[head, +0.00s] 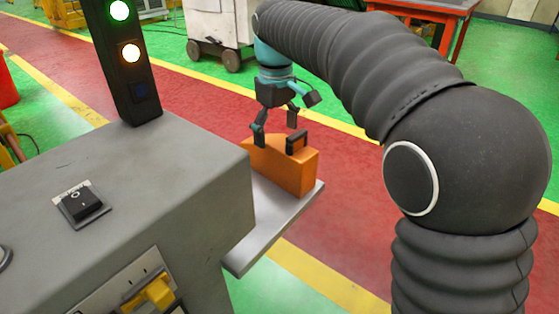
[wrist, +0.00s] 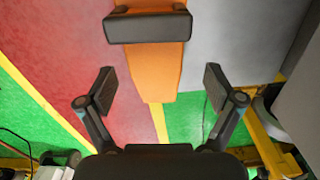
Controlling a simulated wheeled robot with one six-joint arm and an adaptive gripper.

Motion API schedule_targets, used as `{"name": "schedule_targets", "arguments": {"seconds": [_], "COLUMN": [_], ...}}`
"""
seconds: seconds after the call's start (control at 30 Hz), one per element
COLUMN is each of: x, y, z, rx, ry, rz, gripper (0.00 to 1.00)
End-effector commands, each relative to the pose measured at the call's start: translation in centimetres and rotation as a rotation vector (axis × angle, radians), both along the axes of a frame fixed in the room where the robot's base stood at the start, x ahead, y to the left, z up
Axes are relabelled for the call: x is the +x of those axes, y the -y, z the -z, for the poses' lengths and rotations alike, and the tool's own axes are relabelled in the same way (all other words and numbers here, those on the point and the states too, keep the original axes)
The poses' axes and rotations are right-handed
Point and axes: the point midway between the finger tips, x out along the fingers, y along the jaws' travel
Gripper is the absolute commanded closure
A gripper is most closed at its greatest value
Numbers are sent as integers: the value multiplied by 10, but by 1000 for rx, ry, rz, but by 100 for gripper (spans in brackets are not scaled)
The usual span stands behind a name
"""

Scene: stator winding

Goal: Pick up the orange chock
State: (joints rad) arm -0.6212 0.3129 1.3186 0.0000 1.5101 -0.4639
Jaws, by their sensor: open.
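The orange chock (head: 290,169) is a wedge-shaped block with a black handle (head: 297,142) on top. It rests on a light grey plate (head: 270,222) beside the grey cabinet. My gripper (head: 277,123) is above the chock in the head view, pointing down with its fingers apart and empty. In the wrist view my gripper (wrist: 158,90) shows two spread fingers. There the chock (wrist: 155,70) narrows toward the space between them, and its black handle (wrist: 148,26) lies beyond the fingertips at the top of the picture. Nothing is between the fingers.
A grey cabinet (head: 130,190) with a switch, yellow handle and signal light post (head: 125,50) stands at left. A white wheeled cart (head: 220,30) and a red table (head: 430,10) are behind. Red and green floor with yellow lines is clear behind the plate.

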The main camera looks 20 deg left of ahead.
Motion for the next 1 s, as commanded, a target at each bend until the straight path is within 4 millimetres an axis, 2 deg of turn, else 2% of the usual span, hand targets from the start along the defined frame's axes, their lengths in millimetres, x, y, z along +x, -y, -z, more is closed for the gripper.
{"name": "schedule_targets", "arguments": {"seconds": [0.1,0.3,0.6,0.8,0.9,1.0], "x": [3,3,3,3,3,3], "y": [4,5,5,5,5,5], "z": [19,41,43,43,43,43], "rx": [-1,0,0,0,0,1], "ry": [-2,-1,0,0,0,0], "rz": [1,-1,-1,0,0,0], "gripper": [8,8,8,58,79,80]}}
